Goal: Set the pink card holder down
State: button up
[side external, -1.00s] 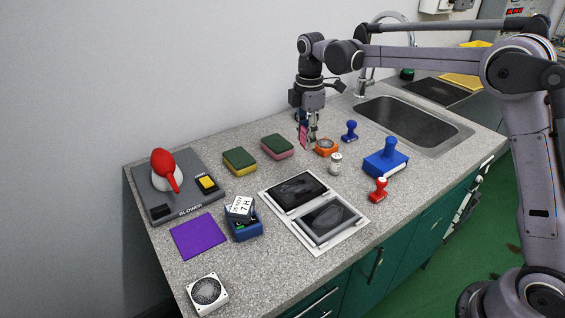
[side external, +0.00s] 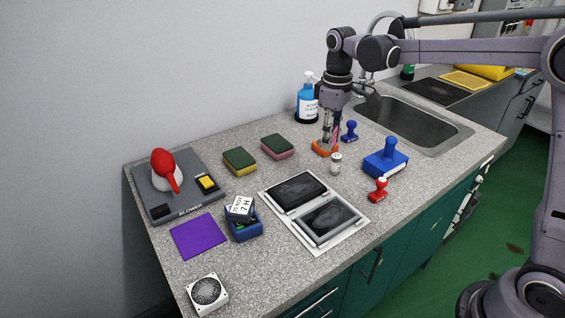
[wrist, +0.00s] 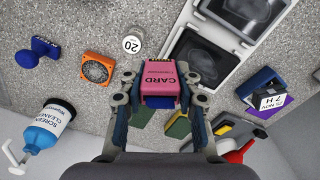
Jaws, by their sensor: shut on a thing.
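The pink card holder (wrist: 160,72) is between the fingers of my gripper (wrist: 162,90) in the wrist view, with its "CARD" label facing the camera and a dark blue part at its lower end. My gripper is shut on it. In the side view my gripper (side external: 329,130) points down over the back of the counter, just behind the orange fan. Only a thin pink strip of the card holder (side external: 337,131) shows there, partly hidden by the fingers. I cannot tell whether it touches the counter.
The orange fan (side external: 323,149), a small white bottle (side external: 336,163) and a blue stamp (side external: 350,131) stand close by. A screen cleaner bottle (side external: 307,102) is behind to the left. Two sponges (side external: 277,146) (side external: 240,160) lie further left. The sink (side external: 415,122) is to the right.

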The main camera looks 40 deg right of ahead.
jog(key=s+d+f+m, duration=0.1)
jog(key=s+d+f, duration=0.1)
jog(key=f, duration=0.1)
jog(key=s+d+f+m, duration=0.2)
jog(key=f, duration=0.1)
jog(key=s+d+f+m, duration=0.2)
jog(key=f, duration=0.1)
jog(key=shift+d, duration=0.2)
dwell(0.3)
jog(key=w+d+r, duration=0.4)
jog(key=w+r, duration=0.2)
jog(key=r, duration=0.3)
jog(key=w+a+f, duration=0.2)
jog(key=a, duration=0.1)
jog(key=w+a+f, duration=0.2)
jog(key=a, duration=0.1)
jog(key=w+a+f, duration=0.2)
jog(key=a, duration=0.1)
jog(key=shift+f, duration=0.2)
jog(key=shift+a+f, duration=0.1)
jog(key=shift+f, duration=1.9)
jog(key=shift+f, duration=0.1)
